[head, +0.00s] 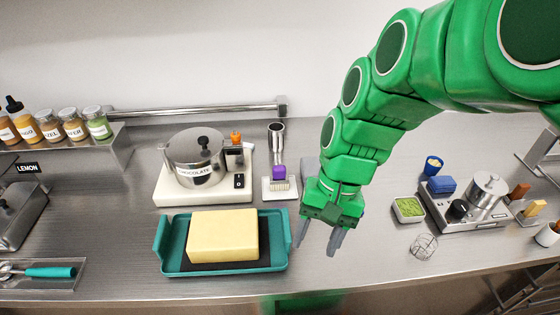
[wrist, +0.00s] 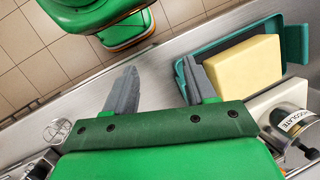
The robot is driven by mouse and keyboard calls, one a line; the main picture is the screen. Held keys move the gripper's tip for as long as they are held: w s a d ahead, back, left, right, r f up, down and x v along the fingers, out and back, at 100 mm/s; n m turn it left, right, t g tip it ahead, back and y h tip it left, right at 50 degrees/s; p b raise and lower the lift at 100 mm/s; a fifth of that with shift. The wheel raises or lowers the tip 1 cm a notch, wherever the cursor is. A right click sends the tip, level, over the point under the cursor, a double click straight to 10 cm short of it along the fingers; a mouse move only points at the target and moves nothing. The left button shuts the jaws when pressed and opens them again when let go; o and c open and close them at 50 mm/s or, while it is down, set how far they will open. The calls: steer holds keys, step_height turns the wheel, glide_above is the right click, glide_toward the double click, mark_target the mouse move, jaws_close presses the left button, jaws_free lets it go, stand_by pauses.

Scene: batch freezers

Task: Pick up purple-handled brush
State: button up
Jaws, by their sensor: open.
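A small brush with a purple handle (head: 279,172) and pale bristles stands on a small white tray (head: 267,190), left of my arm in the head view. My gripper (head: 319,246) is open and empty, pointing down over the counter, to the right of the brush and nearer the front edge. In the wrist view my gripper's two grey fingers (wrist: 155,90) are spread apart with bare counter between them. I cannot make out the brush in the wrist view.
A teal tray (head: 164,262) with a yellow block (head: 222,236) lies left of my gripper. A white-based chocolate pot (head: 195,160) stands behind it.

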steer(key=w+a+m+y, duration=0.1)
steer(key=w+m+y, duration=0.1)
steer(key=w, duration=0.3)
steer(key=w+a+f+m+y, duration=0.1)
steer(key=w+m+y, duration=0.1)
steer(key=w, duration=0.3)
steer(key=w+a+m+y, duration=0.2)
steer(key=w, duration=0.3)
steer(key=shift+w+f+m, duration=0.3)
steer(key=shift+f, duration=0.1)
steer(key=w+d+f+m+t+y, duration=0.1)
steer(key=w+d+f+m+y, duration=0.15)
steer(key=w+m, duration=0.4)
steer(key=m+t+y, duration=0.2)
glide_toward(278, 171)
steer(key=a+f, duration=0.1)
steer(key=w+a+f, duration=0.1)
steer(key=shift+w+a+f, duration=0.2)
steer(key=shift+a, duration=0.15)
steer(key=shift+x, duration=3.6)
steer(key=shift+s, duration=0.1)
steer(key=c, duration=1)
